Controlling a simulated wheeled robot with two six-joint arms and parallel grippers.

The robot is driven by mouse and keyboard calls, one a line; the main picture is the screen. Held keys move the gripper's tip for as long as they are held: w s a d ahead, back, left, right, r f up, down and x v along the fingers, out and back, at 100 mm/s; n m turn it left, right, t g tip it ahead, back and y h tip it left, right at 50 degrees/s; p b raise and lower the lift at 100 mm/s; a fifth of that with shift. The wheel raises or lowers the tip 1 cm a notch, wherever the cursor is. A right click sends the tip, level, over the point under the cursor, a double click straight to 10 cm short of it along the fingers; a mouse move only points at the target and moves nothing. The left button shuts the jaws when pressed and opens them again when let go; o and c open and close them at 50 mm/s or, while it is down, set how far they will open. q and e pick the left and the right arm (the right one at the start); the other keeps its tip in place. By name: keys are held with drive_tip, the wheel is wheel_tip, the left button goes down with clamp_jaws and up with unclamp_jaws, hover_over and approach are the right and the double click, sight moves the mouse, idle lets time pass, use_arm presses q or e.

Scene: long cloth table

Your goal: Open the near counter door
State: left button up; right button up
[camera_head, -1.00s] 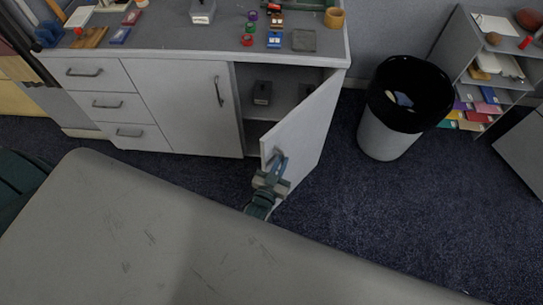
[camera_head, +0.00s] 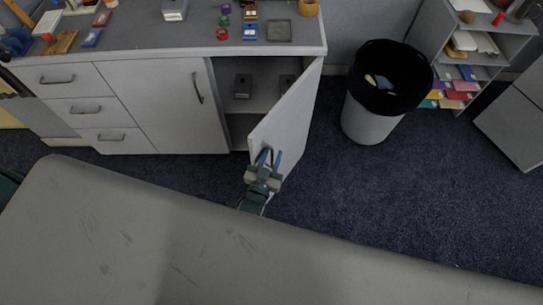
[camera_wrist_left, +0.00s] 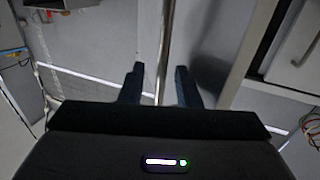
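The near counter door (camera_head: 289,115) is the grey door at the right end of the counter. It is hinged at its right side and stands swung well out from the cabinet, with the dark inside showing. My left gripper (camera_head: 267,158) is at the door's handle (camera_head: 266,154), near the free edge. In the left wrist view, the two fingers of my left gripper (camera_wrist_left: 158,85) stand apart on either side of a thin upright bar (camera_wrist_left: 165,45), with gaps beside it. The bar seems to be the handle or the door's edge; I cannot tell which. My right gripper is out of view.
Small dark boxes (camera_head: 243,86) are inside the cabinet. A closed door (camera_head: 165,105) and drawers (camera_head: 75,105) are to the left. A bin (camera_head: 372,122) and shelves (camera_head: 488,65) stand to the right. Open carpet (camera_head: 370,195) lies right of the door.

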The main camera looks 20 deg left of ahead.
use_arm(q)
drive_tip(key=s+p, duration=0.3)
drive_tip(key=s, duration=0.7)
drive_tip(key=shift+s+a, duration=0.2)
drive_tip(key=shift+s, duration=0.2)
